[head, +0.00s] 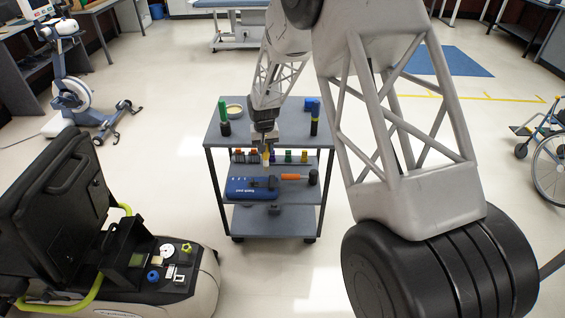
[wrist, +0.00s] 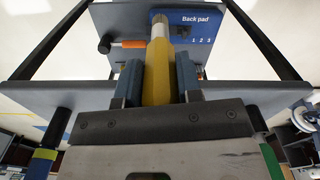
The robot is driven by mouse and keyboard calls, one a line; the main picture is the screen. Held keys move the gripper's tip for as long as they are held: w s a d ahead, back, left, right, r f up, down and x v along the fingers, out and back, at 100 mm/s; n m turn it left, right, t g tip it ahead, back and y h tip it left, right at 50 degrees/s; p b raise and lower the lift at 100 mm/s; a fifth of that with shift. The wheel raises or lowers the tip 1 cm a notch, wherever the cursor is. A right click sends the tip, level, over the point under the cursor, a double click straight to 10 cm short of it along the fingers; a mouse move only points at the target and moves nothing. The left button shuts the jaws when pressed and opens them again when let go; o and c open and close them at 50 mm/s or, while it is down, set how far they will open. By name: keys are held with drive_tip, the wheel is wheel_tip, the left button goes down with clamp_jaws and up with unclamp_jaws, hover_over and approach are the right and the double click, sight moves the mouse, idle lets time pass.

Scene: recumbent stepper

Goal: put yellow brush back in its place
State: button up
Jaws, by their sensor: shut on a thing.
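My gripper (head: 265,138) is shut on the yellow brush (wrist: 158,68). In the wrist view the brush's yellow body stands between the two dark blue-grey fingers (wrist: 157,80), and its far end has a pale, metallic-looking tip. In the head view the brush is a small yellow piece (head: 266,158) below my gripper, in front of the grey trolley's top shelf (head: 290,132). A row of small coloured items (head: 288,156) sits behind it under that shelf. I cannot tell which spot belongs to the brush.
A blue "Back pad" board (head: 240,188) and an orange-handled tool (head: 295,177) lie on the trolley's middle shelf. A green-topped bottle (head: 224,116), a bowl (head: 235,111) and another bottle (head: 314,120) stand on top. The stepper (head: 110,250) is at left; open floor surrounds the trolley.

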drive_tip(key=w+a+r, duration=0.2)
drive_tip(key=a+r, duration=0.1)
drive_tip(key=r, duration=0.4)
drive_tip(key=w+a+r, duration=0.2)
drive_tip(key=r, duration=0.4)
drive_tip(key=w+d+r+m, duration=0.4)
drive_tip(key=w+d+r, duration=0.2)
drive_tip(key=w+r, duration=0.3)
wheel_tip(320, 180, up, 3)
drive_tip(key=shift+f, duration=0.2)
drive_tip(key=shift+f, duration=0.1)
wheel_tip(320, 180, down, 7)
drive_tip(key=shift+f, duration=0.45)
idle(1.7)
drive_tip(key=shift+f, duration=0.35)
drive_tip(key=shift+a+f, duration=0.1)
drive_tip(key=shift+f, duration=0.6)
drive_tip(key=shift+f, duration=1.4)
